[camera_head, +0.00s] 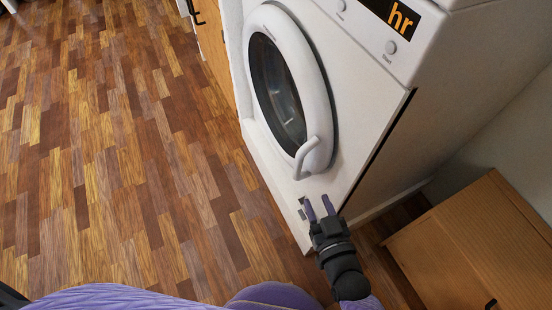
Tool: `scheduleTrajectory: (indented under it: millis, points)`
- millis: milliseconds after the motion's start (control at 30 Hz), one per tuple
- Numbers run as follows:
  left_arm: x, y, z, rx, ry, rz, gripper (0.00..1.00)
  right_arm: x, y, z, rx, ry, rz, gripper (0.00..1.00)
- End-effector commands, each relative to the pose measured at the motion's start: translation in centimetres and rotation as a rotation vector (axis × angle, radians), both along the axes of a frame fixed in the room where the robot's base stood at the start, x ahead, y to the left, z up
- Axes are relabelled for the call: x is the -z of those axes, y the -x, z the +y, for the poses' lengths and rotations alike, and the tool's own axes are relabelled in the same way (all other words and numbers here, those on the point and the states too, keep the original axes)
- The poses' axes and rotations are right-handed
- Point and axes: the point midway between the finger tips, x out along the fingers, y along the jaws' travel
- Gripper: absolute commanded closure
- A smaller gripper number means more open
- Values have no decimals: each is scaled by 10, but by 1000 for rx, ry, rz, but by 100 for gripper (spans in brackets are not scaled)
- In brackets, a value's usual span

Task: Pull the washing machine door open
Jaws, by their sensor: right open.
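The white washing machine (365,115) stands at the upper right of the head view. Its round door (325,103) has a white rim and a dark glass centre, and it looks closed. A curved white handle (304,157) sits at the lower right of the door rim. My right gripper (319,205) is below the handle, near the lower front of the machine. Its two fingers are apart and point up toward the handle, with nothing between them and a gap to the handle. My left gripper does not show.
A wooden cabinet (478,250) stands at the lower right, close to my right arm. A wooden cupboard (213,45) with a dark handle adjoins the machine's left side. The wood-plank floor (110,160) on the left is clear.

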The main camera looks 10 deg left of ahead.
Motion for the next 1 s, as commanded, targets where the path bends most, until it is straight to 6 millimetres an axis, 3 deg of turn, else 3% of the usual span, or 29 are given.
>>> scheduleTrajectory:
  millis: [33, 100, 167, 600, 933, 1000]
  points:
    - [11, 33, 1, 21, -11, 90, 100, -6, -5, 6, -5, -31, -52, 58]
    - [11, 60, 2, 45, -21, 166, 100, -20, -10, 11, -9, -62, -105, 58]
    - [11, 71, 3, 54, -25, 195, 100, -26, -15, 14, -10, -73, -126, 58]
    - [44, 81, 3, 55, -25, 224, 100, -25, -94, 50, -9, -73, -126, 58]
    - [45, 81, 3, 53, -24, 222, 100, -29, -102, 54, -9, -71, -126, 58]
    - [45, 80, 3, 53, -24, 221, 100, -29, -102, 54, -9, -71, -126, 71]
